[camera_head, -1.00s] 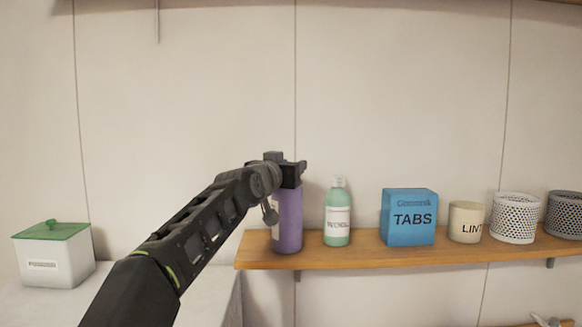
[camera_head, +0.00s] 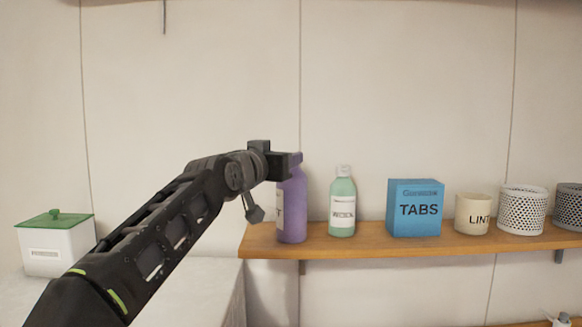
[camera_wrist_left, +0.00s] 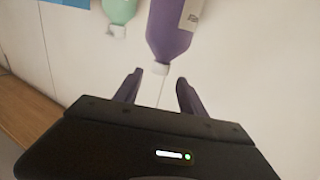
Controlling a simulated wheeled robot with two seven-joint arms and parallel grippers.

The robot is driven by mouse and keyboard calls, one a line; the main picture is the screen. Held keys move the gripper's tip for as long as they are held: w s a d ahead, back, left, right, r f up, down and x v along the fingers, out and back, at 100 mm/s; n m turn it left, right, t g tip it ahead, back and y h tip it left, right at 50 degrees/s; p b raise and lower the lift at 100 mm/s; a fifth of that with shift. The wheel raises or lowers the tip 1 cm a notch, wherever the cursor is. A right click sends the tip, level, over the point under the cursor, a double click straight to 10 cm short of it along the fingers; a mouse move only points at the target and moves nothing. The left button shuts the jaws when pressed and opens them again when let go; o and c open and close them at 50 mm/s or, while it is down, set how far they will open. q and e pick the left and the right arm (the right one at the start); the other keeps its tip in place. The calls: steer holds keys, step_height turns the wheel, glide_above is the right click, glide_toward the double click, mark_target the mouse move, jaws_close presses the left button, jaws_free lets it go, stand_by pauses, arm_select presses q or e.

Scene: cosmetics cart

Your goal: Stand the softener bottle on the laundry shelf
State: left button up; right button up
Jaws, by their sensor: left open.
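The purple bottle (camera_head: 292,210), which I take to be the softener, stands upright at the left end of the wooden laundry shelf (camera_head: 400,246). Only part of its label shows. My left gripper (camera_head: 293,165) is by the upper left of the bottle and hides some of it in the head view. In the left wrist view the purple bottle (camera_wrist_left: 173,30) appears upside down, with its white cap just beyond the fingertips. The left gripper (camera_wrist_left: 158,82) is open, with nothing between its fingers. My right gripper is not in view.
To the right on the shelf stand a green bottle (camera_head: 342,205), a blue TABS box (camera_head: 415,208), a LINT tub (camera_head: 472,214) and white and grey perforated baskets. A white box with a green lid (camera_head: 55,245) sits on the lower left surface.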

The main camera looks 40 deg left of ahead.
arm_select(q)
steer(key=shift+b+v, duration=0.5)
steer(key=shift+v, duration=1.45)
steer(key=shift+w, duration=0.1)
